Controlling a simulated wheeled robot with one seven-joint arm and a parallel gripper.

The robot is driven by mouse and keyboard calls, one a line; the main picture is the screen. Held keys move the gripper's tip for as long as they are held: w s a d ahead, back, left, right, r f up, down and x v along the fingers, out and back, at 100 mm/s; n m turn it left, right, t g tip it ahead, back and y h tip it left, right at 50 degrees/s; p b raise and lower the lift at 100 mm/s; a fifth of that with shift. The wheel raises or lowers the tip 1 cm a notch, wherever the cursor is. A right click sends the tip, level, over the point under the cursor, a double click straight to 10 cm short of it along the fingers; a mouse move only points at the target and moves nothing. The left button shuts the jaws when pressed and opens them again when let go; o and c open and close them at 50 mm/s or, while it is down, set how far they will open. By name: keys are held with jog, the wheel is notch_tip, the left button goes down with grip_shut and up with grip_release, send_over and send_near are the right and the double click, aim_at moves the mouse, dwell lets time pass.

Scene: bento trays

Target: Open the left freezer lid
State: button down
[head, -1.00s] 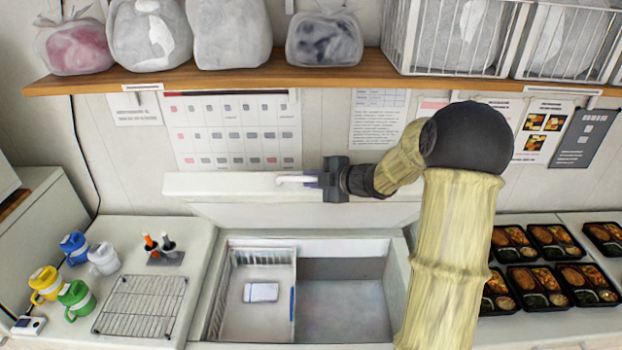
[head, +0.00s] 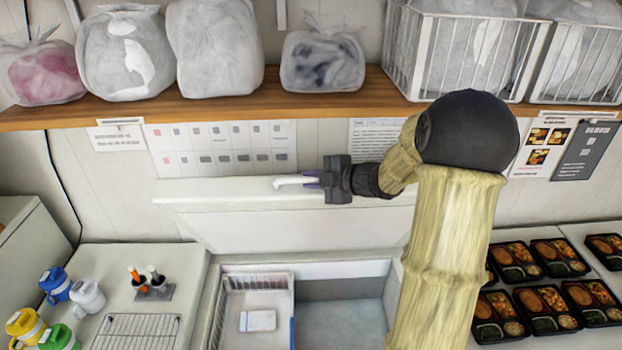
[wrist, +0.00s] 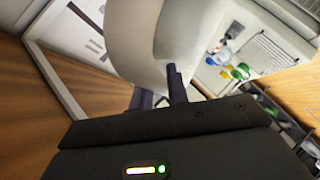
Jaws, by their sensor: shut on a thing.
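The white freezer lid (head: 240,192) is raised and tilted up against the wall behind the freezer. Its white handle (head: 293,181) sticks out at the lid's front edge. My gripper (head: 318,180) is shut on the handle, and its fingers also show in the wrist view (wrist: 158,90). The open freezer (head: 333,266) shows below the lid, with a white wire basket (head: 256,285) on its left side holding a small white pack (head: 258,320). The part of the lid behind my arm is hidden.
A wooden shelf (head: 340,100) with several bags and wire crates runs above the lid. Several cups (head: 55,283) and a wire rack (head: 137,332) stand on the left counter. Several bento trays (head: 553,307) lie on the right.

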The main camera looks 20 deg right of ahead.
jog(key=c, duration=1.7)
grip_release()
jog(key=o, duration=0.3)
jog(key=shift+s, duration=0.1)
jog(key=shift+o, duration=0.2)
jog(key=shift+s, duration=0.1)
